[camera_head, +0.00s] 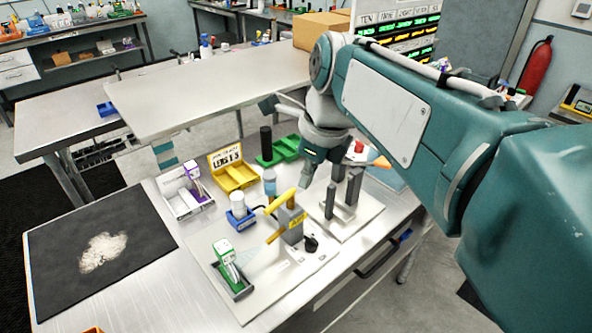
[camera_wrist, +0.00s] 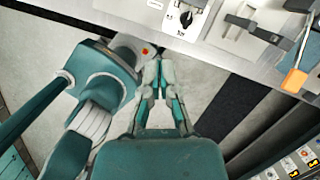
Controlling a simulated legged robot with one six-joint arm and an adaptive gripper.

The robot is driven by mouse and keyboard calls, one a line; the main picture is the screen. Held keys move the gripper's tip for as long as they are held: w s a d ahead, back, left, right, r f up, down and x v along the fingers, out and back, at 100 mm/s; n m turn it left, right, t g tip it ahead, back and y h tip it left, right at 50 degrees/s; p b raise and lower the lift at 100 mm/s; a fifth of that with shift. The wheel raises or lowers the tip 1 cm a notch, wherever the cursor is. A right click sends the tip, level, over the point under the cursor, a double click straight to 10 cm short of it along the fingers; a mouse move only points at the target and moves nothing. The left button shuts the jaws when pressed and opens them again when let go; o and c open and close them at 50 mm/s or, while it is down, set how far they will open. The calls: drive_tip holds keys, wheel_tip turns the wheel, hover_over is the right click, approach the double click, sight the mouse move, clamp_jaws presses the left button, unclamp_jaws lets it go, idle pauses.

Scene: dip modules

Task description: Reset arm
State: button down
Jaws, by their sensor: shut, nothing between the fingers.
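My teal arm enters from the right in the head view, bends at a joint and reaches down over the workbench (camera_head: 170,300). My gripper (camera_head: 305,182) hangs at the end of it, above the back part of the bench, near a grey fixture with a yellow lever (camera_head: 282,200). In the wrist view my gripper (camera_wrist: 160,65) shows with its fingers together and nothing between them. A green-and-white module (camera_head: 225,252) sits upright in a dark socket on the light base plate (camera_head: 225,305). A purple-and-white module (camera_head: 193,173) stands in a white tray (camera_head: 185,210).
A yellow bin (camera_head: 235,178), a green bin (camera_head: 285,150) and a black cylinder (camera_head: 266,143) stand behind the fixture. Grey upright posts (camera_head: 353,187) rise on a second plate. A black mat (camera_head: 60,235) with white residue lies left. An orange-handled tool (camera_wrist: 294,80) shows at the wrist view's right.

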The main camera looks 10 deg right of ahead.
drive_tip(key=shift+d, duration=0.15)
drive_tip(key=s+d+f+n+t+h, duration=0.1)
drive_tip(key=s+f+n, duration=0.3)
drive_tip(key=n, duration=0.9)
drive_tip(key=s+d+f+n+t+h, duration=0.1)
drive_tip(key=s+f+n, duration=0.3)
drive_tip(key=n, duration=0.9)
drive_tip(key=s+t, duration=0.1)
drive_tip(key=s, duration=0.2)
drive_tip(key=shift+s+d+f+t, duration=0.25)
drive_tip(key=shift+d+f+t, duration=0.05)
drive_tip(key=shift+f+t, duration=0.1)
